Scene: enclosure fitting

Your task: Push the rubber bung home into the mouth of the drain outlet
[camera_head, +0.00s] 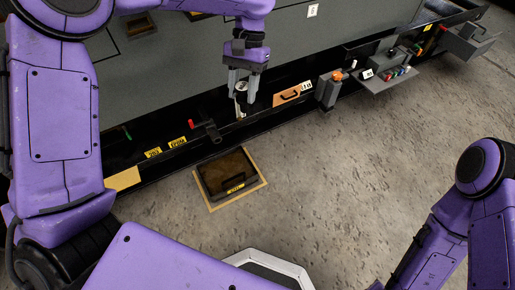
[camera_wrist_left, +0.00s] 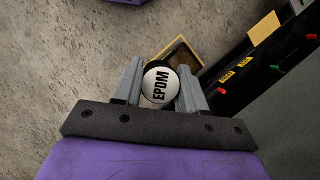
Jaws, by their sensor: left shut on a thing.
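My left gripper (camera_head: 241,97) points down at the lower edge of the grey cabinet in the head view. It is shut on the rubber bung (camera_head: 242,87), a small round piece with a pale top. In the left wrist view the bung (camera_wrist_left: 159,84) shows a white face marked EPDM and a dark rim, between the two grey fingers of the gripper (camera_wrist_left: 161,68). A small pale part shows just below the fingers in the head view; I cannot tell if it is the drain outlet. The outlet's mouth is not clearly visible. My right gripper is out of view.
A dark bin (camera_head: 228,174) stands on a yellow-outlined floor patch. Along the cabinet's black ledge are a black lever (camera_head: 208,131), yellow labels (camera_head: 177,143), an orange panel with a handle (camera_head: 292,95) and a grey post (camera_head: 327,92).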

